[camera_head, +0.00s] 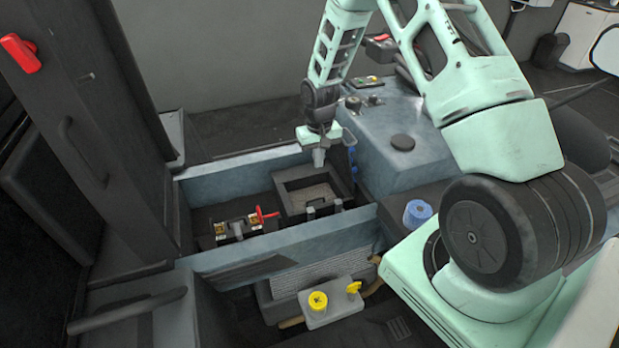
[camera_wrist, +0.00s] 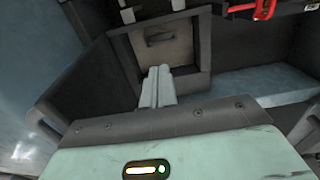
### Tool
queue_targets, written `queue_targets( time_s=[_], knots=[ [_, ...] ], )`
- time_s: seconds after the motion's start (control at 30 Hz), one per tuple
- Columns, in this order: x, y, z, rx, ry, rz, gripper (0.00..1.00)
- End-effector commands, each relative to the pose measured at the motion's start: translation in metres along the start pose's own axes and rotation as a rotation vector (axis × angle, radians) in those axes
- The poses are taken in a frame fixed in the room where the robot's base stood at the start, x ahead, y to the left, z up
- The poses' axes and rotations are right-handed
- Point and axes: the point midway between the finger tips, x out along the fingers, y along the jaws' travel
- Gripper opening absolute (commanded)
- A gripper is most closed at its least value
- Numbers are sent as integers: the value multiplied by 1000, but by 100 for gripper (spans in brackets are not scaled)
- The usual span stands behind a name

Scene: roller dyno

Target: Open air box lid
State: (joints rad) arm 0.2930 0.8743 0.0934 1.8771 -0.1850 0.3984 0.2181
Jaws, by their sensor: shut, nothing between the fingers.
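The air box (camera_head: 283,197) is a dark grey square box in the blue-grey bay, in the middle of the head view. Its raised rim surrounds a recessed brownish panel (camera_head: 310,193). In the wrist view the same rim (camera_wrist: 203,45) frames the panel (camera_wrist: 165,48), which has a dark slot or handle near its far edge. I cannot tell whether a separate lid covers it. My gripper (camera_head: 319,160) points down above the box's far side, its fingers together and empty. In the wrist view the fingertips (camera_wrist: 158,75) overlap the frame's near part; contact cannot be told.
A battery-like block with a red clamp (camera_head: 265,215) sits left of the box. Blue knobs (camera_head: 353,165) line the bay's right side. A blue cap (camera_head: 418,212) and a tank with yellow caps (camera_head: 335,300) are nearer. The bay's front wall (camera_head: 300,238) stands before the box.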

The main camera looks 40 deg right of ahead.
Motion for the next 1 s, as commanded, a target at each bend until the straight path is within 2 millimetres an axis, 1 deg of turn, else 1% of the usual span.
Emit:
queue_targets(
  time_s=[0.17,0.27,1.0],
  knots=[
    [0,11,0,2,-1,0,0],
    [-1,9,0,-1,0,0,0],
    [-38,-46,0,-1,1,0,0]
  ],
)
